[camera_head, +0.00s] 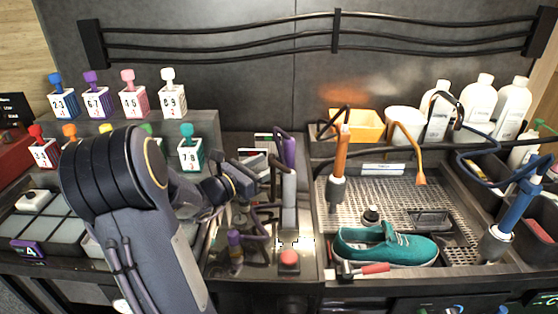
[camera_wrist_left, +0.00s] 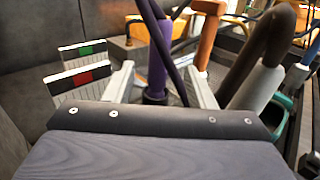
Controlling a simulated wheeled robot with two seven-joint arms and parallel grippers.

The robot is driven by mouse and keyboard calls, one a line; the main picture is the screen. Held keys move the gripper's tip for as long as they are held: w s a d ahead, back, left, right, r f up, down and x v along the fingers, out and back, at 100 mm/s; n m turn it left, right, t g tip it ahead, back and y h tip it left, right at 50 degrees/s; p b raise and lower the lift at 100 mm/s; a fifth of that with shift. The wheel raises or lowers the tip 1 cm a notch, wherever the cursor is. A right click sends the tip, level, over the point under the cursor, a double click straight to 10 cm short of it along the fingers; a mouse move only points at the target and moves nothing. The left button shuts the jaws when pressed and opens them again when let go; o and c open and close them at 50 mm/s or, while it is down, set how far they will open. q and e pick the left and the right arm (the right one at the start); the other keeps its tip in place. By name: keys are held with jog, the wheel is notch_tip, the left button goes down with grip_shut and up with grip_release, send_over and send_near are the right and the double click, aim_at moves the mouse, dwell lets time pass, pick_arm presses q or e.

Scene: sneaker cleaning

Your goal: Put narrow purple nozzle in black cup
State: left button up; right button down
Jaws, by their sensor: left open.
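A slim purple nozzle (camera_head: 290,152) stands upright behind a grey cylinder in the middle of the head view. In the left wrist view the purple nozzle (camera_wrist_left: 158,50) stands upright between the two light grey fingers of my left gripper (camera_wrist_left: 160,88). The fingers are open and spread on either side of it; I cannot tell whether they touch it. In the head view my left gripper is partly hidden by its own wrist and dark tubes. I cannot make out the black cup with certainty. My right gripper is not in view.
A teal sneaker (camera_head: 385,245) lies on the perforated tray (camera_head: 400,195), near an orange-handled tool (camera_head: 340,155). A red button (camera_head: 289,258) sits at the front. Numbered boxes stand at the left, white bottles (camera_head: 480,100) at the back right. Dark hoses crowd the space.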

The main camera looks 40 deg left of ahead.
pick_arm(q)
jog(key=s, duration=0.2)
jog(key=shift+s+a, duration=0.1)
jog(key=shift+s, duration=0.3)
dwell(0.3)
